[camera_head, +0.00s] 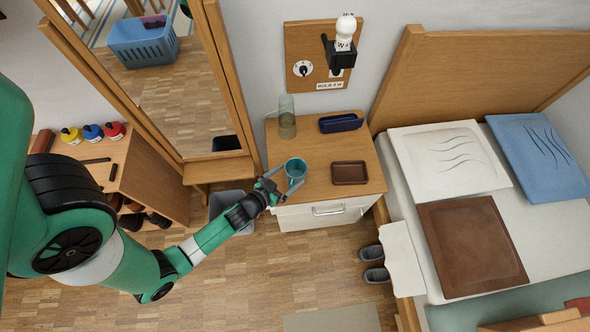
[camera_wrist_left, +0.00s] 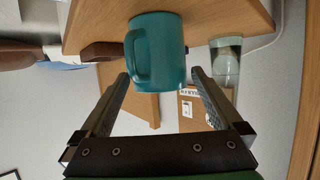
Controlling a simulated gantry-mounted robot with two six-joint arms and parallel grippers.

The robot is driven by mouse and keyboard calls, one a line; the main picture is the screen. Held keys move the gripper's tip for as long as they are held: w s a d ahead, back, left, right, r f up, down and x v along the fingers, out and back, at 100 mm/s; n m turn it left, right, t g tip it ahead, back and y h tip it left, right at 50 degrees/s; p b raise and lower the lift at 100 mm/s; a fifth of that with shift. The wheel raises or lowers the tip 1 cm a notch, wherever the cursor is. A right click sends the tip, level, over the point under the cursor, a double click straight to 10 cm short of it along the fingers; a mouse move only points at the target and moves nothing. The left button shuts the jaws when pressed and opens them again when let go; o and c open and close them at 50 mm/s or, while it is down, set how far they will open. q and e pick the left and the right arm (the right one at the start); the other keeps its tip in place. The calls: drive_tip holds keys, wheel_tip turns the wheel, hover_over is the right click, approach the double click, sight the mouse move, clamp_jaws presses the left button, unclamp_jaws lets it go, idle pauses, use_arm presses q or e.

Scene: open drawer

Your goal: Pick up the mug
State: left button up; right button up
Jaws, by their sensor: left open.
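A teal mug (camera_head: 295,168) stands on the top of the bedside cabinet (camera_head: 317,180), near its front left. My left gripper (camera_head: 285,183) is open at the near left side of the mug, with its fingers pointing at it. In the left wrist view, the mug (camera_wrist_left: 168,50) is just beyond the open fingertips (camera_wrist_left: 160,76), roughly centred between them, with its handle turned toward the gripper and to the left. Nothing is held. Whether a fingertip touches the mug is hard to tell. My right gripper is not in view.
A brown tray (camera_head: 349,173), a dark blue case (camera_head: 341,123) and a clear glass (camera_head: 287,123) share the cabinet top. The white drawer front (camera_head: 322,213) appears closed. A mirror (camera_head: 185,75) stands close on the left and a bed (camera_head: 470,190) on the right.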

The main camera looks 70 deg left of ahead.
sight(295, 172)
use_arm(q)
drive_tip(key=x, duration=0.4)
drive_tip(key=shift+r, duration=0.15)
drive_tip(key=shift+c, duration=0.7)
drive_tip(key=c, duration=1.3)
drive_tip(key=shift+o, duration=0.2)
